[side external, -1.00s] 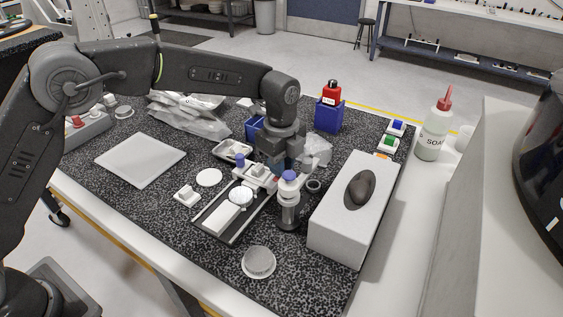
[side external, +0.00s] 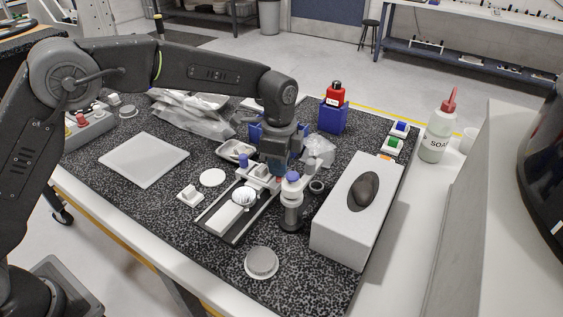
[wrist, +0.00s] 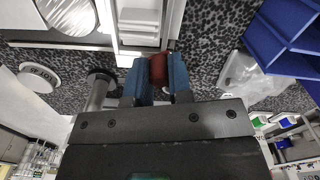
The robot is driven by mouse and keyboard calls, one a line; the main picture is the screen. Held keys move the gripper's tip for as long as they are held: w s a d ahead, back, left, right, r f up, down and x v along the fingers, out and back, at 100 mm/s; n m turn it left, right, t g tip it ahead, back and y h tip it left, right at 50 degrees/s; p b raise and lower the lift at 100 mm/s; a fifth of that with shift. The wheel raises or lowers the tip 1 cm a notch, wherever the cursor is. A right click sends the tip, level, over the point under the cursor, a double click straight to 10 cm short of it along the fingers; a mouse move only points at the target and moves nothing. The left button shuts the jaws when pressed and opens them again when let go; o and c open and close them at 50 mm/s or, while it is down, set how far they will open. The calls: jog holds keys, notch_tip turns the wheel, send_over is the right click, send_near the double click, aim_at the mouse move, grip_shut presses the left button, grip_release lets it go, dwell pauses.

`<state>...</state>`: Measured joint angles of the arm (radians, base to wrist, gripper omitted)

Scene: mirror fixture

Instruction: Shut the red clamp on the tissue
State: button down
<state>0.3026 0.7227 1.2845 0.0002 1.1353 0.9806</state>
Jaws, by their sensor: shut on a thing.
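My gripper (wrist: 157,80) has blue fingers shut on the small red clamp (wrist: 158,67) in the wrist view. In the side view my gripper (side external: 277,172) points down at the far end of the fixture, and its fingertips are largely hidden. The fixture has a dark tray (side external: 212,226) with a white block (side external: 230,219) and a shiny round mirror (side external: 243,196). The mirror also shows at the upper left of the wrist view (wrist: 69,14). I cannot make out a separate tissue under the clamp.
A white box with a dark oval opening (side external: 340,225) stands right of the fixture. A grey post with a purple cap (side external: 292,205) stands close to my gripper. Blue bins (wrist: 285,45) and a clear bag (wrist: 245,75) lie beyond.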

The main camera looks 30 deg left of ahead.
jog(key=shift+a+n, duration=0.1)
jog(key=shift+n, duration=0.4)
jog(key=c, duration=1)
grip_release()
jog(key=shift+s, duration=0.1)
jog(key=shift+c, duration=0.2)
jog(key=shift+r, duration=0.1)
notch_tip(320, 180, up, 14)
